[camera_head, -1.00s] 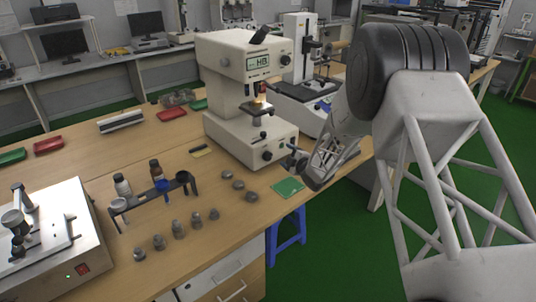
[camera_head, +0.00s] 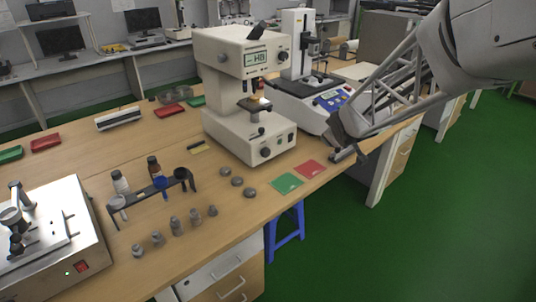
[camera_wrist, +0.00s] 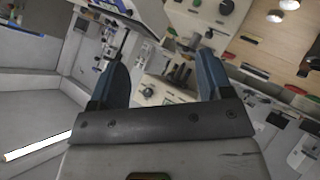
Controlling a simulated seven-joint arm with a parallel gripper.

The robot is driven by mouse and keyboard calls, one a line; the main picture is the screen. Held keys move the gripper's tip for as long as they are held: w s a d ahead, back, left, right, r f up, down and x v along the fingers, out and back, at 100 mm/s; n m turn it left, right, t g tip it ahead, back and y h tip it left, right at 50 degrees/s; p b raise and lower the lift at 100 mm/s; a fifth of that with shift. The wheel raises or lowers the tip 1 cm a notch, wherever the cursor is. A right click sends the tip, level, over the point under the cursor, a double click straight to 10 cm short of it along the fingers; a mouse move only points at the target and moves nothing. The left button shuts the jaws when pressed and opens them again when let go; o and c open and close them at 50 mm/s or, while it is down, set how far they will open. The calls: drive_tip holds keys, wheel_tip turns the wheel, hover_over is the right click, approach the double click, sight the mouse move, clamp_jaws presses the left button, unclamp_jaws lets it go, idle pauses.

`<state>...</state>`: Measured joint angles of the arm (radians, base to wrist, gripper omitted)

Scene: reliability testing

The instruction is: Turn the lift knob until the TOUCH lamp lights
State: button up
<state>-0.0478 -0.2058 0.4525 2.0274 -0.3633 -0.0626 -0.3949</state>
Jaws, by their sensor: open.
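A cream hardness tester (camera_head: 232,95) with an HB display stands upright on the wooden bench in the head view. A dark round knob (camera_head: 265,153) sits on the lower front of its base; I take it for the lift knob. A small dark stage (camera_head: 254,104) is above the base, with a bright spot beside it. I cannot make out the TOUCH lamp. My gripper (camera_head: 347,155) is to the right of the tester, apart from it, near the bench's front edge. In the wrist view my gripper (camera_wrist: 163,68) is open, with nothing between its fingers.
A green mat (camera_head: 287,183) and a red mat (camera_head: 309,168) lie in front of the tester's right side. Several metal discs (camera_head: 237,181) and a vial rack (camera_head: 155,194) are at left. A second instrument (camera_head: 301,95) stands behind right. A blue stool (camera_head: 286,235) is below the edge.

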drive_tip(key=s+d+r+m+g+h, duration=0.1)
drive_tip(key=s+d+r+m+g, duration=0.15)
drive_tip(key=s, duration=1.05)
drive_tip(key=s+d+r+m+g+h, duration=0.1)
drive_tip(key=s+d+r+m+g, duration=0.15)
drive_tip(key=s, duration=1.05)
drive_tip(key=w+a+f+n+t+y, duration=0.1)
drive_tip(key=w+a+f+n+t, duration=0.15)
drive_tip(key=w+n, duration=0.6)
drive_tip(key=w+a+f+n+t+y, duration=0.2)
drive_tip(key=w+a+f+n, duration=0.15)
drive_tip(key=w, duration=0.95)
drive_tip(key=w+a+f+n+t+y, duration=0.15)
drive_tip(key=w+f+n, duration=0.35)
drive_tip(key=w, duration=0.6)
drive_tip(key=w+a+f+n+t+y, duration=0.2)
drive_tip(key=w+a+f+n+y, duration=0.2)
drive_tip(key=w+a+f+n, duration=0.5)
drive_tip(key=n+y, duration=0.5)
drive_tip(key=n, duration=0.4)
approach(265, 152)
drive_tip(key=w, duration=0.2)
drive_tip(key=shift+w+d+r+g, duration=0.15)
drive_tip(key=shift+w+d+g, duration=0.1)
drive_tip(key=shift+w+g, duration=0.15)
drive_tip(key=shift+a+f+n+y, duration=0.25)
drive_tip(key=shift+a+f+n, duration=0.05)
drive_tip(key=shift+f+n, duration=0.35)
drive_tip(key=shift+r, duration=0.1)
drive_tip(key=shift+a, duration=0.1)
